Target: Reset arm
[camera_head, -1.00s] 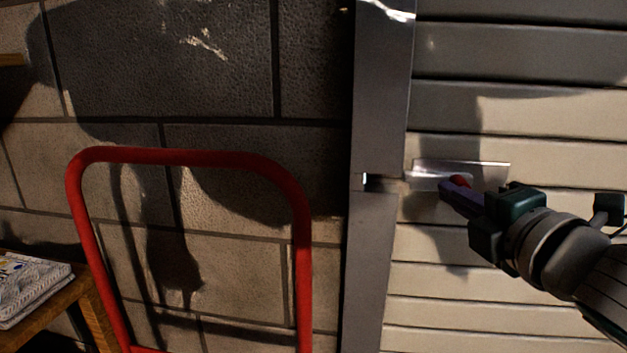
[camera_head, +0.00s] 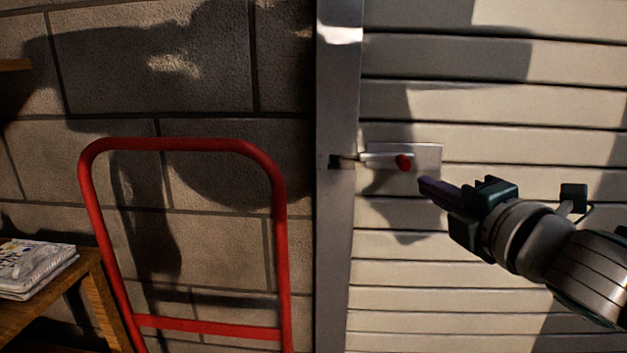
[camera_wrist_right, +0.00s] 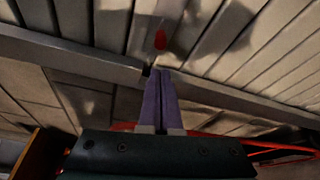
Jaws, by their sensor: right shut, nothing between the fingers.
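My right gripper (camera_head: 424,184) comes in from the right in the head view. Its purple fingers are together and empty, and they also show closed in the right wrist view (camera_wrist_right: 161,74). A metal latch with a red knob (camera_head: 403,162) is on the slatted door (camera_head: 480,110), its bar reaching left to the grey post. The fingertips are a little below and right of the red knob, apart from it. The red knob (camera_wrist_right: 160,40) is beyond the fingertips in the wrist view. My left gripper is in neither view.
A red tubular frame (camera_head: 180,144) stands in front of the block wall (camera_head: 150,60), left of the grey door post (camera_head: 338,240).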

